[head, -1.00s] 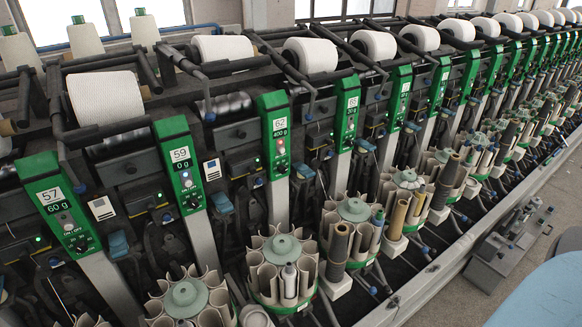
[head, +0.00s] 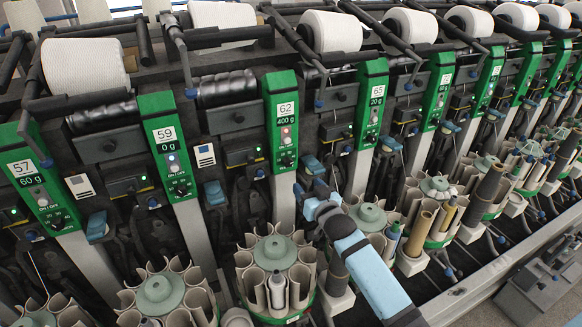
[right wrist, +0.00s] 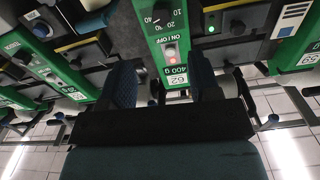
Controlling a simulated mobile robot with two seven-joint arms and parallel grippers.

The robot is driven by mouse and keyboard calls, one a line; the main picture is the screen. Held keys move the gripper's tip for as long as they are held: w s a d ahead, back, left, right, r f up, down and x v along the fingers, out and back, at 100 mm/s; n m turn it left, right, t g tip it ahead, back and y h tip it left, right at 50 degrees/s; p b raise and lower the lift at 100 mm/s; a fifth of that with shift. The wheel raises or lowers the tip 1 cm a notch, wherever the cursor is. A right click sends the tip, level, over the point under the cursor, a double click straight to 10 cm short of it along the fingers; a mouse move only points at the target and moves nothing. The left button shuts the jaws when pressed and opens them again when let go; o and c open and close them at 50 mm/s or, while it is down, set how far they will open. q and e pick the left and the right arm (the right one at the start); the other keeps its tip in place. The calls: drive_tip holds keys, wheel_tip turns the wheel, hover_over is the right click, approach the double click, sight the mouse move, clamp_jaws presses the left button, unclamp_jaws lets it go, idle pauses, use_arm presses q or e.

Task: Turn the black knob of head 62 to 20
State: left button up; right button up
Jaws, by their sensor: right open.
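Head 62's green panel (head: 283,120) stands left of centre in the head view, its label reading 62 and 400 g. Its small black knob (head: 289,159) sits low on the panel; its setting is too small to read there. My right gripper (head: 311,192) is just below and right of the knob, apart from it. In the right wrist view the panel (right wrist: 168,62) appears upside down, between and beyond my open, empty fingers (right wrist: 161,84). Dial numbers from 10 to 40 show at the top edge; the knob's pointer is not clear. My left gripper is out of view.
Panel 59 (head: 169,150) is left of head 62 and panel 65 (head: 372,103) is right. Below stand round green-based bobbin magazines (head: 274,254) with pale tubes. White yarn cones (head: 331,32) line the top.

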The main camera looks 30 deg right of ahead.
sight(289, 164)
drive_tip(key=w, duration=0.6)
drive_tip(key=w+p, duration=0.1)
drive_tip(key=w, duration=0.4)
drive_tip(key=shift+w+d, duration=0.2)
drive_tip(key=shift+w, duration=0.15)
drive_tip(key=shift+c, duration=0.2)
drive_tip(key=c, duration=0.9)
